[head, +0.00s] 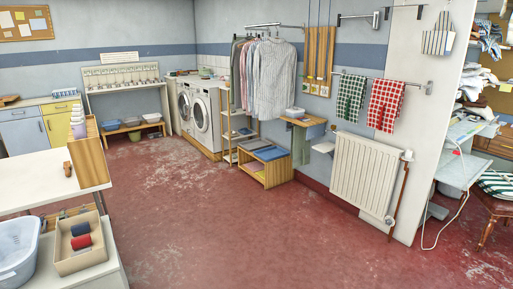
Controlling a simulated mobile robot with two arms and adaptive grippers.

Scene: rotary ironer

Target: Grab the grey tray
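No gripper of mine shows in the head view. I cannot tell for sure which thing is the grey tray. A beige-grey open box (82,263) stands at the lower left and holds a dark blue roll (80,229) and a red roll (81,242). A pale grey-blue laundry basket (18,250) is beside it, cut off by the left edge.
A white worktop (45,180) fills the left. Washing machines (204,118) and a rail of shirts (270,80) line the back. A radiator (365,178) and partition (420,100) stand at the right. The red floor (210,220) in the middle is clear.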

